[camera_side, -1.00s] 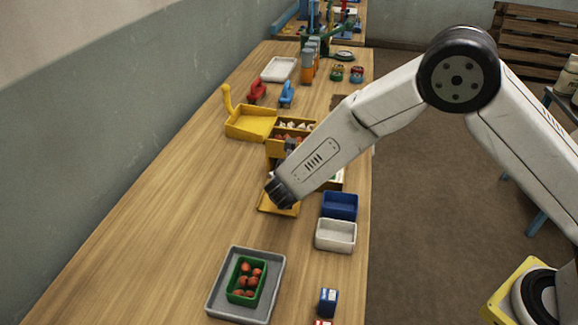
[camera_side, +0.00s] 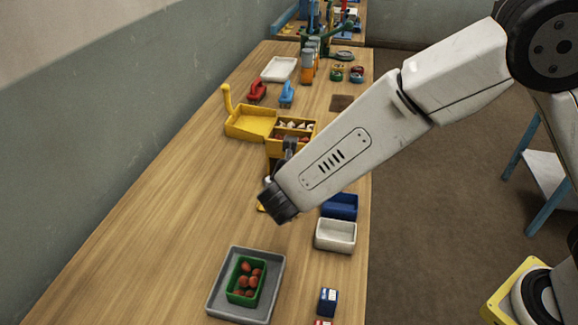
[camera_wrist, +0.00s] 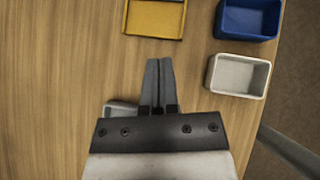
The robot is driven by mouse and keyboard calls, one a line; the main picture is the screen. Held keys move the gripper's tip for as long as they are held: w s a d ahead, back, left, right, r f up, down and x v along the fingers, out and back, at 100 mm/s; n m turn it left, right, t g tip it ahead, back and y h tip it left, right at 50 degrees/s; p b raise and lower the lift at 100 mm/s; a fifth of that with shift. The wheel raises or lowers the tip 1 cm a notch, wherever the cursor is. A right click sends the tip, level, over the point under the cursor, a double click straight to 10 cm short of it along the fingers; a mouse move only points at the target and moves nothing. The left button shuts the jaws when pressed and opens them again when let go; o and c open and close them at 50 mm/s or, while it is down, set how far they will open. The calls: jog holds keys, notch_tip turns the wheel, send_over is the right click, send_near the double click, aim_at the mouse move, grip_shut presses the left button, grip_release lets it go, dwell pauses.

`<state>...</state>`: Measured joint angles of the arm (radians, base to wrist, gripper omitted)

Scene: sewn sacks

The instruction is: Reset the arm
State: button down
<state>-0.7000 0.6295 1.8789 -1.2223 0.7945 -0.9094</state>
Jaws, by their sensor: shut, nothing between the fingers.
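My gripper (camera_wrist: 158,82) shows in the wrist view with its two grey fingers shut together and nothing between them. It hangs above the bare wood of the table (camera_side: 165,215).
A blue bin (camera_side: 339,206) and the white bin (camera_side: 336,235) stand by the right edge. A grey tray (camera_side: 215,305) holds a green box (camera_side: 233,283) of red items. A yellow scoop-shaped tray (camera_side: 251,122) and compartment box (camera_side: 294,130) stand farther back. The left table is clear.

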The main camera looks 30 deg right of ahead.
jog(key=shift+d, duration=0.1)
jog(key=s+d+m+g, duration=0.1)
jog(key=s+d+m, duration=0.1)
jog(key=d+m, duration=0.1)
jog(key=s+d+m+g, duration=0.2)
jog(key=d+m, duration=0.2)
jog(key=d, duration=0.1)
jog(key=s+d+m+g+y, duration=0.1)
jog(key=s+d+m, duration=0.1)
jog(key=d+m, duration=0.2)
jog(key=shift+r, duration=0.3)
jog(key=s+d+m+y, duration=0.2)
jog(key=s+d+m, duration=0.2)
jog(key=m, duration=0.5)
jog(key=s+d+r+m+g+y, duration=0.1)
jog(key=s+d+m, duration=0.4)
jog(key=m, duration=0.4)
jog(key=shift+s+d+r+m+y, duration=0.15)
jog(key=shift+s+m+y, duration=0.15)
jog(key=shift+s+y, duration=0.1)
